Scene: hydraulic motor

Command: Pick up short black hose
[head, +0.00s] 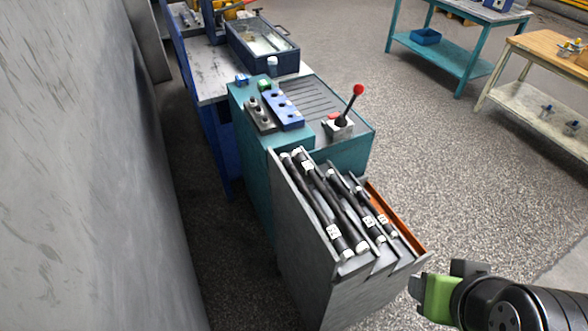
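Several black hoses with whitish end fittings and labels lie side by side in an open grey drawer (345,300). Longer black hoses (318,200) lie on the left side. A shorter black hose (371,207) lies towards the right, near the orange strip, and its far end is partly hidden by its neighbours and the dividers. My gripper (436,276) is at the lower right, outside the drawer and right of its near corner. It shows grey and green parts and is apart from the hoses. Its finger gap is not clear, and I see nothing held.
Thin grey dividers split the drawer, with an orange strip (397,217) along its right side. Behind it is a teal cabinet with a red-knobbed lever (351,104) and a blue block (283,110). A grey wall stands left. Open floor (470,180) lies right.

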